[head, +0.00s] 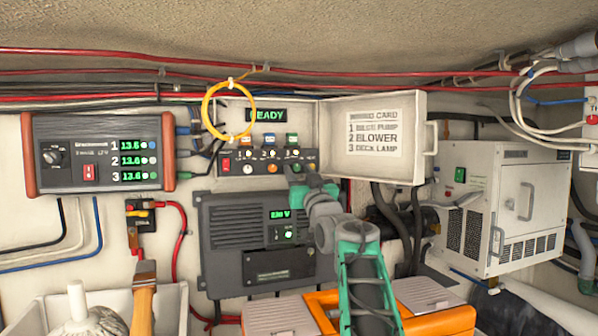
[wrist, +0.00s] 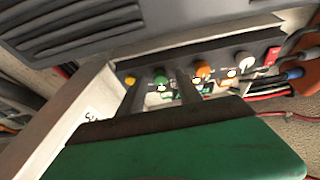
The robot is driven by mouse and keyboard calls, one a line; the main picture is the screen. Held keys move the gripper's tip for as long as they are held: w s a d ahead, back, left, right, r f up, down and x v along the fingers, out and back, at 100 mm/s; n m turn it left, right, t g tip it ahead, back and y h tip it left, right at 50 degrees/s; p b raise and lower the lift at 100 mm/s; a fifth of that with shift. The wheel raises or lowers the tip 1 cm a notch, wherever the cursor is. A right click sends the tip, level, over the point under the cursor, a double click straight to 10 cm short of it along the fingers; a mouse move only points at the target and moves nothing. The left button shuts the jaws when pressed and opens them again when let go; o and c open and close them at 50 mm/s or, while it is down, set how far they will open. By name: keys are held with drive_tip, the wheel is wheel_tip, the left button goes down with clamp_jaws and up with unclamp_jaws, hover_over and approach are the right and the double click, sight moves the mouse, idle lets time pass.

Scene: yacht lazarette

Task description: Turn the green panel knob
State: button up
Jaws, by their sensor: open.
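The green panel knob (wrist: 160,77) shows in the wrist view, in a row between a yellow knob (wrist: 129,80) and an orange knob (wrist: 203,70). My gripper (wrist: 159,82) is open, its two dark fingers reaching toward the panel, one on each side of the green knob in the picture. I cannot tell whether either finger touches it.
A white knob (wrist: 243,60) and red switch (wrist: 272,55) continue the row. The panel's open lid (head: 422,140) carries a card (head: 374,135). A yellow cable loop (head: 206,105) hangs at the panel's upper left. A dark grey unit (head: 225,245) is below.

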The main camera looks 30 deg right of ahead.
drive_tip(key=shift+c, duration=0.4)
clamp_jaws()
drive_tip(key=shift+a+m+b, duration=0.1)
drive_tip(key=shift+m+b, duration=0.25)
drive_tip(key=shift+m, duration=0.15)
drive_tip(key=m+h+b, duration=0.1)
drive_tip(key=m, duration=0.1)
drive_tip(key=m+h, duration=0.1)
drive_tip(key=m, duration=0.1)
drive_tip(key=shift+a+f+g+b, duration=0.1)
drive_tip(key=shift+a+g+b, duration=0.1)
drive_tip(key=shift+g+b, duration=0.2)
drive_tip(key=m+g+h, duration=0.1)
drive_tip(key=m, duration=0.1)
drive_tip(key=m+g+h, duration=0.1)
drive_tip(key=m, duration=0.2)
drive_tip(key=m+h+b, duration=0.1)
drive_tip(key=m, duration=0.1)
drive_tip(key=shift+w+a+r+m+g, duration=0.1)
drive_tip(key=shift+a+r+m+g, duration=0.05)
drive_tip(key=shift+r+m+g, duration=0.2)
drive_tip(key=shift+f, duration=0.1)
